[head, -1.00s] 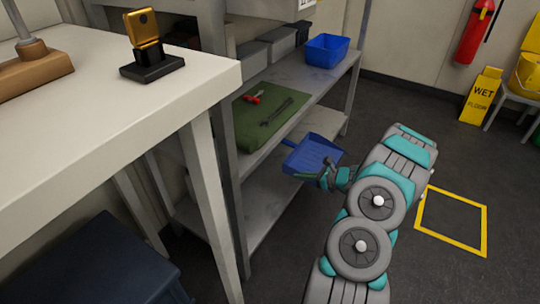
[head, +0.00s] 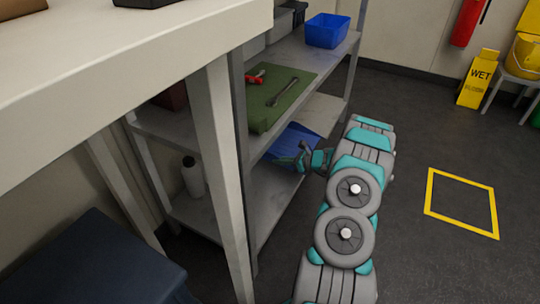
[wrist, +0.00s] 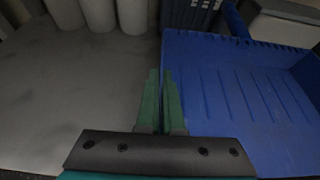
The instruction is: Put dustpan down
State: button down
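The blue dustpan (head: 291,142) is at the lower level of the metal shelf unit, partly hidden by the shelf above and by my gripper (head: 303,160). In the wrist view the dustpan (wrist: 235,90) fills the right side, open tray up. My gripper's green fingers (wrist: 162,100) are close together at the dustpan's left side wall and appear shut on that edge. The grey shelf surface (wrist: 70,90) lies left of and below the fingers. I cannot tell whether the dustpan touches the shelf.
White cylinders (wrist: 98,14) and a dark blue crate (wrist: 188,14) stand behind. Above are a green mat (head: 275,97) with tools and a blue bin (head: 327,30). A white bottle (head: 192,177) stands at left.

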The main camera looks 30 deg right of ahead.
aim_at(292, 155)
jog(key=w, duration=0.6)
jog(key=w+f, duration=0.1)
jog(key=w, duration=0.2)
jog(key=shift+w+d+b, duration=0.15)
jog(key=shift+d+b, duration=0.05)
jog(key=shift+b, duration=0.1)
notch_tip(292, 155, down, 3)
jog(key=shift+b, duration=0.35)
jog(key=shift+f, duration=0.1)
jog(key=shift+w+f, duration=0.1)
jog(key=shift+f, duration=0.05)
jog(key=c, duration=1.1)
grip_release()
jog(key=shift+r, duration=0.2)
jog(key=p+v, duration=0.1)
jog(key=v, duration=1.1)
jog(key=shift+a+f, duration=0.1)
jog(key=shift+f, duration=0.1)
